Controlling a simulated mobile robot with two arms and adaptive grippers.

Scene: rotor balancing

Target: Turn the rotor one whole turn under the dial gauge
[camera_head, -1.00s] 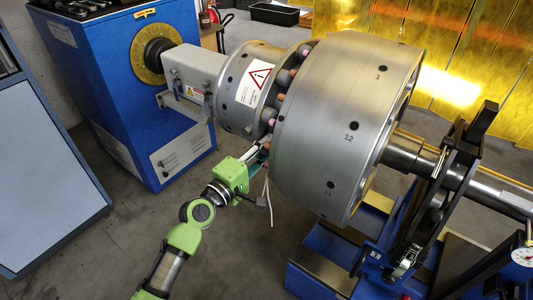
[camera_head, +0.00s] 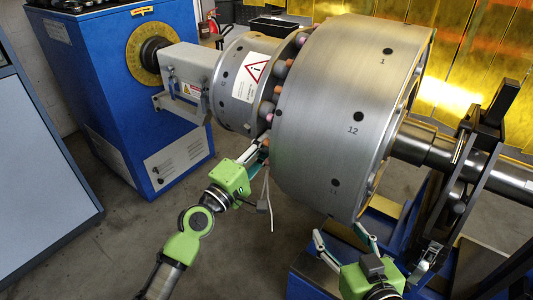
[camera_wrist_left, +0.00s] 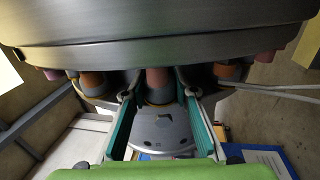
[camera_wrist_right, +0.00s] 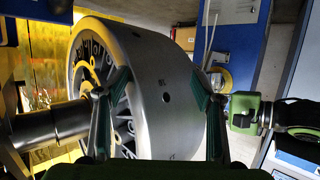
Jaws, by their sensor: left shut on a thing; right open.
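The rotor, a large steel drum (camera_head: 315,100), lies on its shaft with numbered holes 1, 12 and 11 facing me in the head view. A ring of pinkish and orange pins sits between the drum and the smaller flanged coupling (camera_head: 235,85). My left gripper (camera_head: 258,153) reaches into this gap from below and is shut on one reddish pin (camera_wrist_left: 157,78). My right gripper (camera_head: 338,236) is open below the drum's near right edge. The drum also shows between its fingers in the right wrist view (camera_wrist_right: 165,70). I cannot make out the dial gauge now.
The blue drive cabinet (camera_head: 110,90) with a yellow graduated ring (camera_head: 143,62) stands at the left. A bearing stand (camera_head: 455,190) carries the shaft (camera_head: 512,180) at the right. Yellow screens (camera_head: 470,60) stand behind. Floor is clear at front centre.

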